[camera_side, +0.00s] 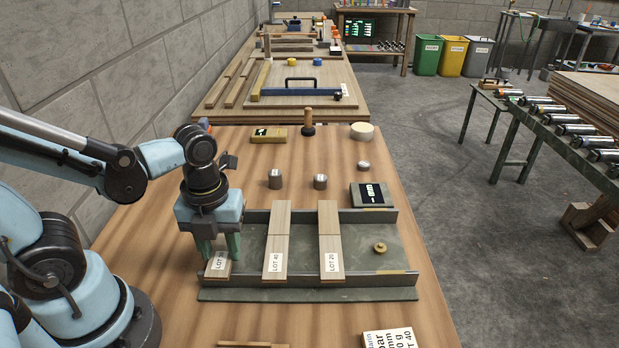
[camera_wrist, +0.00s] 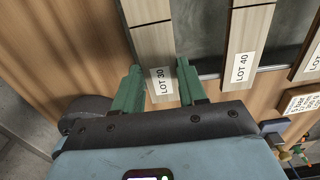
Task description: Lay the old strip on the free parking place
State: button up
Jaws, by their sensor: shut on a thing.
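My gripper (camera_side: 219,254) is shut on the wooden strip labelled LOT 30 (camera_side: 216,270), at the left end of the dark tray (camera_side: 370,262). In the wrist view, my gripper's green fingers (camera_wrist: 159,70) stand on both sides of the LOT 30 strip (camera_wrist: 155,45). In the side view, my gripper hides much of this strip. The LOT 40 strip (camera_side: 277,236) lies across the tray to its right, and the LOT 20 strip (camera_side: 330,236) lies further right. Each of these two has a seam across it. I cannot tell which strip is the old one.
A brass knob (camera_side: 380,248) is on the tray's right part, with bare tray around it. A printed card (camera_side: 389,339) lies in front.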

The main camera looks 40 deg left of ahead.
jog(key=shift+f, duration=0.2)
jog(key=o, duration=1.1)
jog(key=shift+r, duration=0.1)
